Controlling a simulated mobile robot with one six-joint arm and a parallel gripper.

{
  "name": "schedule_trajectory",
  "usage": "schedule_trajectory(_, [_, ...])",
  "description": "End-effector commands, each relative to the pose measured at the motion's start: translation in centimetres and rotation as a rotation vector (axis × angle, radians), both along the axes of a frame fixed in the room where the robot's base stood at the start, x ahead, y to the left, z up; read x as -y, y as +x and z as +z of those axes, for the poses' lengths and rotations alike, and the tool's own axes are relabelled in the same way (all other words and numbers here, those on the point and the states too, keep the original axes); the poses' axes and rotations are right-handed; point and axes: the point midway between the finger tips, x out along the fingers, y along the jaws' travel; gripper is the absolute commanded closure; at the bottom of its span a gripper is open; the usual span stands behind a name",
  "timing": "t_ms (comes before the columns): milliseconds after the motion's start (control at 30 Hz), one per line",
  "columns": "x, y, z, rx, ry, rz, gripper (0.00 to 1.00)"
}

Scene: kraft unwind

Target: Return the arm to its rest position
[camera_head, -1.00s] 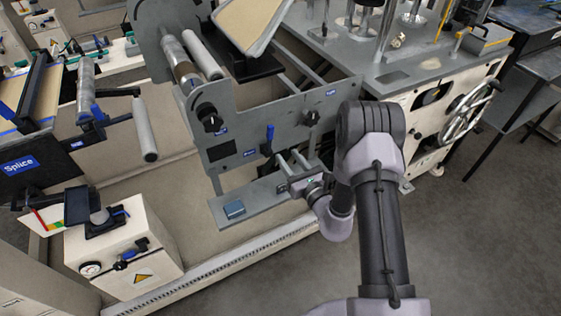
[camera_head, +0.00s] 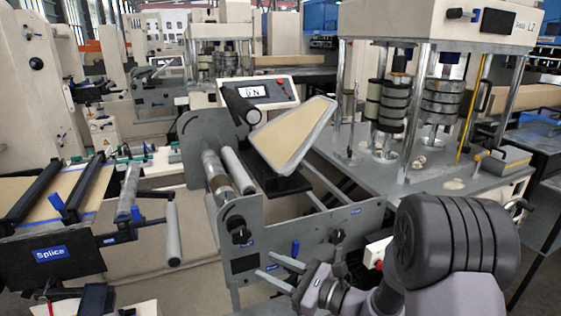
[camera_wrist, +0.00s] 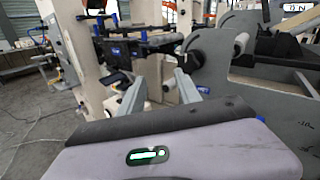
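My gripper (camera_head: 266,266) is at the lower middle of the head view, in front of the grey side plate of the unwind stand (camera_head: 375,222). Its two pale fingers point left and stand apart with nothing between them. In the wrist view the fingers of my gripper (camera_wrist: 160,80) are also spread, with only the background between them. My arm is folded at the lower right of the head view. Any contact between gripper and stand cannot be told.
A splice table (camera_head: 55,250) stands at the left, with a roller (camera_head: 173,235) on its near side. A press-like machine with steel columns (camera_head: 424,110) stands at the right. A tilted tan tray (camera_head: 290,135) is above the stand. Floor shows in the wrist view (camera_wrist: 35,115).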

Motion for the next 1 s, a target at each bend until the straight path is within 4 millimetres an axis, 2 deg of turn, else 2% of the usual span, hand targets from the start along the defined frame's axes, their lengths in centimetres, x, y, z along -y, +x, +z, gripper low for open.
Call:
schedule_trajectory(33, [-2.2,-3.6,3.3,0.068,-0.104,0.146,0.6])
schedule_trajectory(67, [-3.4,-6.4,4.6,0.109,-0.188,0.244,0.6])
schedule_trajectory(100, [-4.3,-10.2,5.9,0.167,-0.315,0.366,0.6])
schedule_trajectory(133, [-4.4,-12.9,6.4,0.211,-0.418,0.448,0.6])
schedule_trajectory(200, [-3.4,-18.6,6.6,0.324,-0.683,0.605,0.6])
schedule_trajectory(267, [-1.1,-22.1,6.2,0.424,-0.928,0.696,0.6])
schedule_trajectory(300, [0.8,-23.7,6.0,0.49,-1.088,0.734,0.6])
schedule_trajectory(433, [6.7,-25.8,6.6,0.665,-1.523,0.758,0.6])
schedule_trajectory(500, [8.8,-26.0,7.3,0.727,-1.673,0.742,0.6])
schedule_trajectory(567, [9.9,-26.0,7.9,0.759,-1.753,0.73,0.6])
schedule_trajectory(667, [10.7,-26.0,8.2,0.776,-1.806,0.722,0.6])
schedule_trajectory(1000, [10.7,-26.0,8.2,0.777,-1.804,0.723,0.6])
